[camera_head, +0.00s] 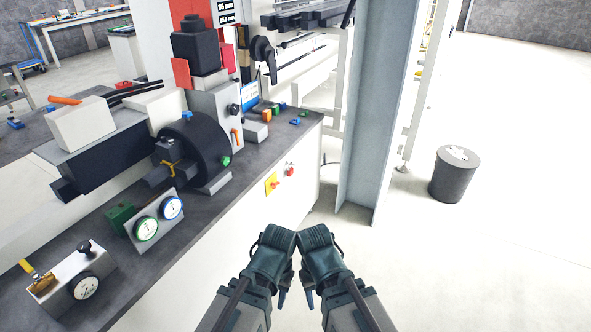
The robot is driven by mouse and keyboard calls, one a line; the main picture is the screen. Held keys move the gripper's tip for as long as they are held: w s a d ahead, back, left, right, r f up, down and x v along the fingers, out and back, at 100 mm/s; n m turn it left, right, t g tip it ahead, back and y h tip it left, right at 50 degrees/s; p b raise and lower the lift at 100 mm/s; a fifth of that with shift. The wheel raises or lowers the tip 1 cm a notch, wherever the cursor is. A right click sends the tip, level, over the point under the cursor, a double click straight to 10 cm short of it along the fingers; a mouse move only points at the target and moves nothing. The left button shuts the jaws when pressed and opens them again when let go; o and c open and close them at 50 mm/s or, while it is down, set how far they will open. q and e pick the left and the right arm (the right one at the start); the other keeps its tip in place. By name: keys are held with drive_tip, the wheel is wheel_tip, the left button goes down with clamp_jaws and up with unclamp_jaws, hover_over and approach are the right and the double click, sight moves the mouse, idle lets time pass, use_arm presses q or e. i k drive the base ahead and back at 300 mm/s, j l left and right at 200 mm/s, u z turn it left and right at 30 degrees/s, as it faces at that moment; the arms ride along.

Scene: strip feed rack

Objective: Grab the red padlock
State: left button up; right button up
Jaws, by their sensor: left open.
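A small red item, which looks like the red padlock (290,171), is on the white front of the bench, just right of a yellow plate with a red knob (272,184). It is too small to make out its shackle. My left gripper (282,299) is at the bottom middle, pointing down, open and empty, well below and apart from the padlock. My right gripper (310,300) is close beside it, also pointing down. Its fingers are mostly hidden by its arm, so its opening is unclear.
The dark bench top (225,192) carries a black drum machine (200,150), a two-dial gauge block (158,220) and a gauge box (75,285). A pale steel column (375,120) stands right of the bench. A grey bin (453,178) stands on the open floor at right.

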sight(291, 171)
drive_tip(key=i+j+z, duration=0.2)
drive_tip(key=i, duration=0.25)
drive_tip(key=i+j+z, duration=0.2)
drive_tip(key=i, duration=0.2)
drive_tip(key=i+j+z, duration=0.2)
drive_tip(key=i, duration=0.2)
